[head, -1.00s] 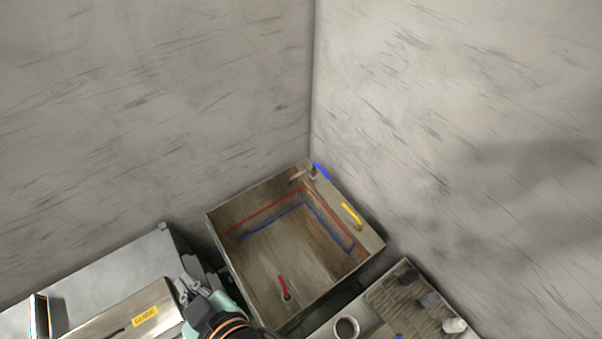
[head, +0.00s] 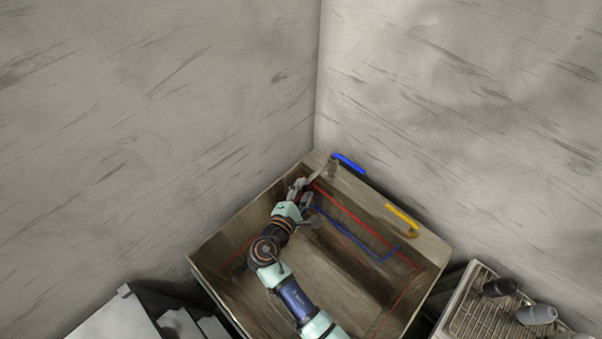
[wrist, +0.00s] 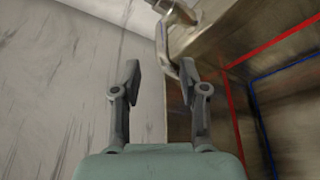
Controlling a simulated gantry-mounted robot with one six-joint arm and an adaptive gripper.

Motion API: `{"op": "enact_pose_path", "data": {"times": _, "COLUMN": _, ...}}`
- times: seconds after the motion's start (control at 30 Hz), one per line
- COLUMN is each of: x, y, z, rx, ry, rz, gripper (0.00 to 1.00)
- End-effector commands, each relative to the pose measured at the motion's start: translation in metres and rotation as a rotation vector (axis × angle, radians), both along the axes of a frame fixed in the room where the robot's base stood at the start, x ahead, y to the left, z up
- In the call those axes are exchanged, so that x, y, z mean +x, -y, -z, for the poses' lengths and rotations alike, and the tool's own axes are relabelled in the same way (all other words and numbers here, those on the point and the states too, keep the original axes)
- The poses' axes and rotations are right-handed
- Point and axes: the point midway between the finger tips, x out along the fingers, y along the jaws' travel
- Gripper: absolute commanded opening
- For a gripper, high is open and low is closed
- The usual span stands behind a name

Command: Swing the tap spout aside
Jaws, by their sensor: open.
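The tap (head: 333,168) stands on the sink's back-right ledge near the corner, with a blue lever beside it. Its metal spout (head: 319,173) points left over the basin. My gripper (head: 302,190) is open and empty over the far corner of the basin, close to the spout's end. In the wrist view my gripper (wrist: 160,78) has its fingers spread. The spout (wrist: 163,50) comes down from the tap body (wrist: 178,12) and its bent end overlaps the right fingertip. I cannot tell whether they touch.
The sink (head: 216,240) has red and blue lines inside. A yellow handle (head: 402,218) sits on its right ledge. A rack (head: 480,310) with several dark and grey items stands at the lower right. Grey walls meet close behind the tap.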

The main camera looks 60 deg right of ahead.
Motion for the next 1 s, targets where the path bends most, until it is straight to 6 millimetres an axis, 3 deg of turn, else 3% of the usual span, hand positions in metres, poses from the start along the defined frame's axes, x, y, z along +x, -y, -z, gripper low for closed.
{"op": "enact_pose_path", "data": {"times": 0.17, "x": 0.0, "y": 0.013, "z": 0.001, "rx": 0.001, "ry": 0.002, "rz": 0.003, "gripper": 0.43}}
{"op": "enact_pose_path", "data": {"times": 0.5, "x": 0.004, "y": 0.069, "z": 0.013, "rx": 0.002, "ry": 0.006, "rz": 0.002, "gripper": 0.43}}
{"op": "enact_pose_path", "data": {"times": 0.83, "x": 0.005, "y": 0.076, "z": 0.014, "rx": 0.003, "ry": 0.006, "rz": 0.001, "gripper": 0.43}}
{"op": "enact_pose_path", "data": {"times": 1.0, "x": 0.004, "y": 0.075, "z": 0.014, "rx": 0.003, "ry": 0.006, "rz": 0.001, "gripper": 0.17}}
